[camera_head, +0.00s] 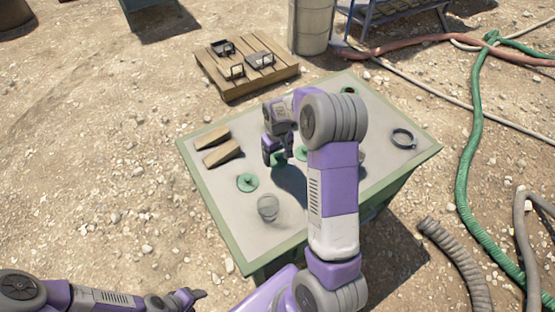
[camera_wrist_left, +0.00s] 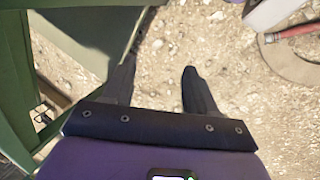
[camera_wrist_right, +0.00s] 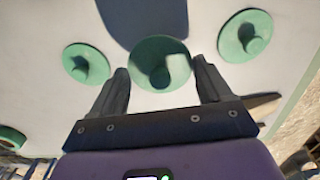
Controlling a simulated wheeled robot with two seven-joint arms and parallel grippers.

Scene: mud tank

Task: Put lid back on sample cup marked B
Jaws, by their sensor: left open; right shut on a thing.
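My right gripper (camera_head: 275,160) is above the table, shut on a green lid. In the right wrist view this round lid (camera_wrist_right: 160,62) with a raised knob sits between the fingertips. A clear cup (camera_head: 267,207) stands open near the table's front edge, nearer than the held lid. No letter on it is readable. Another green lid (camera_head: 247,182) lies behind the cup, and a further green lid (camera_head: 301,153) is right of the gripper, partly hidden by my arm. My left gripper (camera_head: 190,296) is open and empty, low beyond the table's left front side, over gravel.
The table (camera_head: 228,243) has a raised green rim. Wooden wedges (camera_head: 222,153) lie at its left, a dark ring clamp (camera_head: 403,138) at its right. My right arm hides the table's middle. A pallet (camera_head: 232,86) and barrel (camera_head: 311,25) stand behind; hoses (camera_head: 468,150) lie at right.

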